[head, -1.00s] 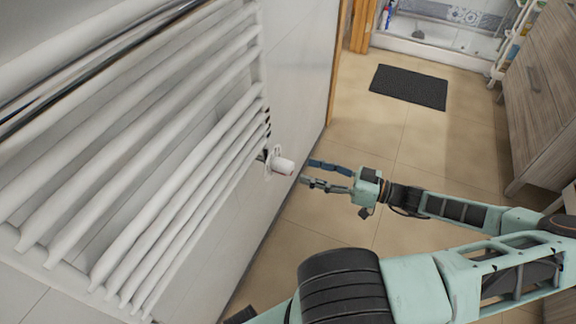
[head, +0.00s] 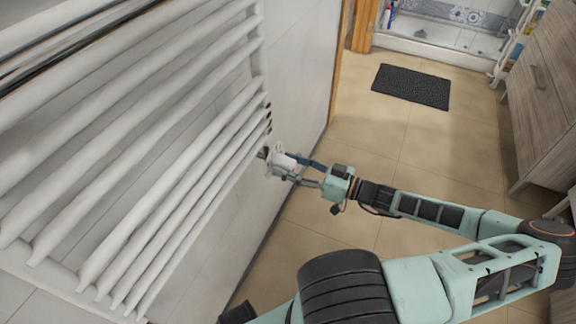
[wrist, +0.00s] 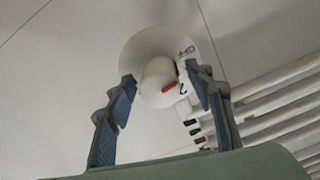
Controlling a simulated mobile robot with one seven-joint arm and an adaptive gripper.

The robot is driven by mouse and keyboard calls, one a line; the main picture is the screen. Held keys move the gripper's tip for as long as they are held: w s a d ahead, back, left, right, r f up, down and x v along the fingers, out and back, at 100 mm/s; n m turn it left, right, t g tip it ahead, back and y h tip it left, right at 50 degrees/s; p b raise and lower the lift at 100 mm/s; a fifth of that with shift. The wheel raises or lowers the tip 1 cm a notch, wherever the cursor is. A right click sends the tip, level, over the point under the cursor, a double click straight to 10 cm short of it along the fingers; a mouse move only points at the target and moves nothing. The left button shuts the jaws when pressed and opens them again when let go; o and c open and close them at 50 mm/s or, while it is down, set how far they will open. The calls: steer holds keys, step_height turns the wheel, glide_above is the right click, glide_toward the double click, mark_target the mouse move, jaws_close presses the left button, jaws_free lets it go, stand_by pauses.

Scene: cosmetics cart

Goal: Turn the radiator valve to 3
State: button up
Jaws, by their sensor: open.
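The white radiator valve (head: 283,162) sticks out at the lower right end of the white towel radiator (head: 185,175). My gripper (head: 296,168) is open, with its fingers at the valve, one on each side. In the wrist view the valve knob (wrist: 158,82) lies between the open fingertips of my gripper (wrist: 160,85). A red mark and dark printed characters, one of which looks like a 2, show on its right side. I cannot tell whether the fingers touch the knob.
The tiled wall (head: 300,75) stands close behind the valve. A dark mat (head: 411,87) lies on the beige floor. A wooden cabinet (head: 545,100) stands at the right. The floor between is clear.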

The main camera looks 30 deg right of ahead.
steer(key=shift+w+a, duration=0.1)
steer(key=c, duration=1.1)
steer(key=shift+r+m+p, duration=0.1)
steer(key=shift+m+p, duration=0.2)
steer(key=m+p, duration=0.2)
steer(key=m, duration=0.1)
steer(key=shift+r+m, duration=0.1)
steer(key=shift+m, duration=0.2)
steer(key=m+p, duration=0.3)
steer(key=m, duration=0.3)
steer(key=shift+p, duration=0.4)
steer(key=m+p, duration=0.2)
steer(key=m, duration=0.4)
steer(key=shift+m, duration=0.3)
steer(key=m, duration=0.2)
steer(key=m+p, duration=0.1)
steer(key=m, duration=0.1)
steer(key=m+p, duration=0.1)
steer(key=m, duration=0.1)
steer(key=shift+f+m, duration=0.25)
steer(key=shift+m, duration=0.15)
